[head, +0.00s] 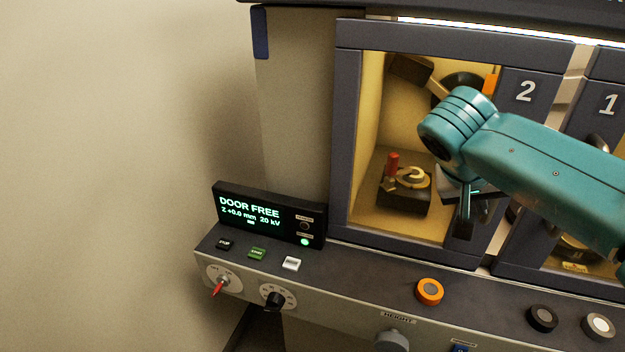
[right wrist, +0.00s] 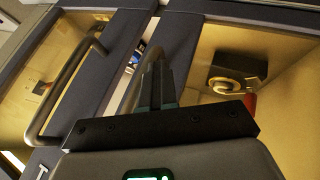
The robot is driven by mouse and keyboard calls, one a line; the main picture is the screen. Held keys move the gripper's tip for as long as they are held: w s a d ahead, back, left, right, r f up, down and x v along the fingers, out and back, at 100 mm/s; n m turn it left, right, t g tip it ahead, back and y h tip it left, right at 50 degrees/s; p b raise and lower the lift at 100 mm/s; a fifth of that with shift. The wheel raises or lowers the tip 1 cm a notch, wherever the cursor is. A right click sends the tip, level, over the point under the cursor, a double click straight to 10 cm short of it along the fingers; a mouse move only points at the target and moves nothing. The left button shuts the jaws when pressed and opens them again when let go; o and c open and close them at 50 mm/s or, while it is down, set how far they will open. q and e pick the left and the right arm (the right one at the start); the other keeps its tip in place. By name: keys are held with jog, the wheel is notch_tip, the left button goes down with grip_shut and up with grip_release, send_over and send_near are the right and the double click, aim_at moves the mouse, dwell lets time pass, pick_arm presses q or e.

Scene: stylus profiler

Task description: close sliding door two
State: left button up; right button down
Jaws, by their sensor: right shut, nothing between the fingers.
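Sliding door two (head: 345,150) is a dark-framed panel with a large window, marked with a white 2 at its upper right. A narrow gap shows between it and door one (head: 592,95). My right gripper (head: 465,218) is shut and empty, its fingers pointing down in front of door two's right-hand frame. In the right wrist view the shut fingers (right wrist: 156,85) stand close beside a curved bar handle (right wrist: 130,98), partly hidden by them. I cannot tell whether they touch. Door two's frame (right wrist: 180,45) also shows there. My left gripper is not in view.
Inside window two sits a dark stage block (head: 403,195) with a red post. A display reading DOOR FREE (head: 255,215) stands at left. The console ledge below carries an orange button (head: 429,291) and several knobs. Door one's handle (right wrist: 65,95) shows in the right wrist view.

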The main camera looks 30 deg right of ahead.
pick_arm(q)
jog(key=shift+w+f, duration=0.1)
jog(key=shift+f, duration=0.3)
pick_arm(e)
jog(key=shift+s+d, duration=1.05)
jog(key=shift+s, duration=0.15)
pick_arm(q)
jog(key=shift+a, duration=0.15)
